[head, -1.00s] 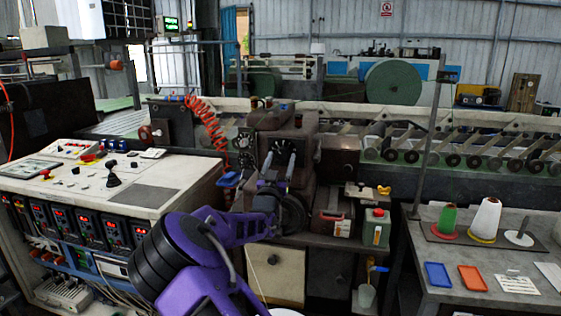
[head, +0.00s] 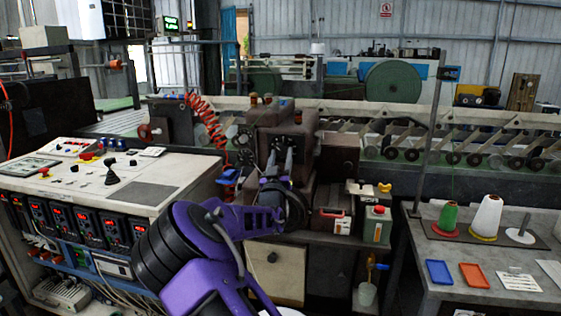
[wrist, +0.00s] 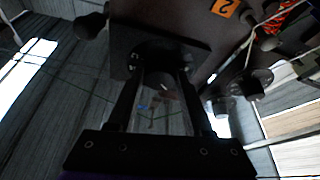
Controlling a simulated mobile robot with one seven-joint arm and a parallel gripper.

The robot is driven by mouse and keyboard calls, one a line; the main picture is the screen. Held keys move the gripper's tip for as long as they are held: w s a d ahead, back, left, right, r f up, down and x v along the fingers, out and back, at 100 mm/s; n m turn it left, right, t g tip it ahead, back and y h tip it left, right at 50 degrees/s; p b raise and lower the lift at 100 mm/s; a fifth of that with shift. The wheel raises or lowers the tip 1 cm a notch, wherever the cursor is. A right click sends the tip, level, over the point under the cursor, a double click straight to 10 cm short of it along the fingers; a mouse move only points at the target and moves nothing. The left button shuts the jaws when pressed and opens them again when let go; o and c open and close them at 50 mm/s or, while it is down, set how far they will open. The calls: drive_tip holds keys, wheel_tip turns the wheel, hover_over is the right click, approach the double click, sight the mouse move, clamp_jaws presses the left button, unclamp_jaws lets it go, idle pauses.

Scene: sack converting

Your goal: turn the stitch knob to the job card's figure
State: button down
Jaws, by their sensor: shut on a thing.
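My gripper (head: 283,145) is at the front of the brown sewing head (head: 296,117), shut on the stitch knob. In the wrist view my gripper (wrist: 160,72) has a finger on either side of the dark round knob (wrist: 158,52), in front of a dark square plate (wrist: 192,48). The knob's markings and figure cannot be read; the fingers and shadow hide much of it. A white card with print, apparently the job card (head: 519,282), lies on the right table; its figure is too small to read.
A control desk (head: 150,195) stands at the left, with a coiled orange hose (head: 207,122) behind it. Right of the head are a red-handled box (head: 332,222) and a green can (head: 377,226). The right table (head: 430,235) holds thread cones and trays.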

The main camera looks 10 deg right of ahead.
drive_tip(key=n+y, duration=0.1)
drive_tip(key=n, duration=0.1)
drive_tip(key=n+y+b, duration=0.1)
drive_tip(key=n, duration=0.2)
drive_tip(key=n+y+b, duration=0.1)
drive_tip(key=n+y, duration=0.1)
drive_tip(key=shift+s+d+r+n, duration=0.1)
drive_tip(key=shift+s+d+n, duration=0.05)
drive_tip(key=shift+d+n, duration=0.15)
drive_tip(key=n+y, duration=0.1)
drive_tip(key=n, duration=0.1)
drive_tip(key=n+g, duration=0.1)
drive_tip(key=n, duration=0.2)
drive_tip(key=n+g+y, duration=0.1)
drive_tip(key=n, duration=0.1)
drive_tip(key=shift+d+r+n+y, duration=0.1)
drive_tip(key=shift+r+n+y, duration=0.15)
drive_tip(key=shift+n+y, duration=0.05)
drive_tip(key=shift+c, duration=1.6)
unclamp_jaws()
drive_tip(key=shift+s+b, duration=0.15)
drive_tip(key=shift+b, duration=0.15)
drive_tip(key=s+f, duration=0.2)
drive_tip(key=s, duration=1.5)
drive_tip(key=shift+p, duration=0.35)
drive_tip(key=shift+a+r, duration=0.1)
drive_tip(key=shift+a, duration=0.1)
